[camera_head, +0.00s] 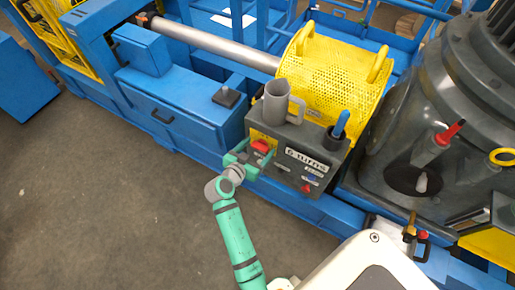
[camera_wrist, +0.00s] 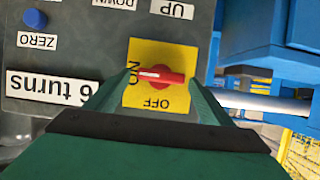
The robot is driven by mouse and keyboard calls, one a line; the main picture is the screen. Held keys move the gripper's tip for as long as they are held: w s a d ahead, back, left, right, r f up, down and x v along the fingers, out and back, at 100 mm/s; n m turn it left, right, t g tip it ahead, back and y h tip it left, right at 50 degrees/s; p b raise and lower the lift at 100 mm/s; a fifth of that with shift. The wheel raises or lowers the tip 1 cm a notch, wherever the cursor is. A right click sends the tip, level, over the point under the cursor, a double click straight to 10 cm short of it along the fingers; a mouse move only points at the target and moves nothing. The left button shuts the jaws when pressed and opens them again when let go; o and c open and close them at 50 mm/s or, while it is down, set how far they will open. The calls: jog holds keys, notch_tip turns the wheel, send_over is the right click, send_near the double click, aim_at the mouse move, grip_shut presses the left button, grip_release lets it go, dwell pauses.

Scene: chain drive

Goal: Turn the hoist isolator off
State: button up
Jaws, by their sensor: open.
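The hoist isolator is a red rotary handle on a yellow plate (camera_wrist: 145,100), at the left end of the grey control box (camera_head: 292,172) in the head view. In the wrist view the red handle (camera_wrist: 165,77) lies roughly horizontal, its white-marked end pointing left to the ON label; OFF is below it, and the lettering is upside down. My gripper (camera_wrist: 162,82) is open, one green finger on each side of the handle, with gaps between. In the head view my gripper (camera_head: 246,157) is at the box front; the handle (camera_head: 261,146) partly shows.
A grey jug (camera_head: 274,102) and a dark cup with a blue-handled tool (camera_head: 340,124) stand on the box. A blue ZERO button (camera_wrist: 35,18) is near the isolator. A yellow perforated guard (camera_head: 325,75) is behind. The floor (camera_head: 95,200) at left is clear.

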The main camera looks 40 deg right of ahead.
jog(key=c, duration=1)
jog(key=shift+c, duration=0.2)
jog(key=shift+n, duration=0.3)
jog(key=n+g, duration=0.1)
jog(key=n+g+h, duration=0.1)
jog(key=n, duration=0.1)
jog(key=shift+w+a, duration=0.15)
jog(key=shift+w, duration=0.2)
jog(key=n, duration=0.1)
jog(key=n+g+h, duration=0.1)
jog(key=n, duration=0.1)
jog(key=shift+w+a+f+g, duration=0.1)
jog(key=shift+w+f+g, duration=0.05)
jog(key=shift+f+g, duration=0.15)
jog(key=n, duration=0.1)
jog(key=n+h, duration=0.1)
jog(key=n, duration=0.1)
jog(key=shift+w+a+f+g+h, duration=0.1)
jog(key=shift+w+f+g+h, duration=0.1)
jog(key=shift+g+h, duration=0.15)
jog(key=shift+f+n+g+h, duration=0.2)
jog(key=shift+n+h, duration=0.25)
jog(key=shift+n, duration=0.5)
jog(key=shift+f+n+g+h, duration=0.15)
jog(key=shift+n+h, duration=0.25)
jog(key=shift+n, duration=0.55)
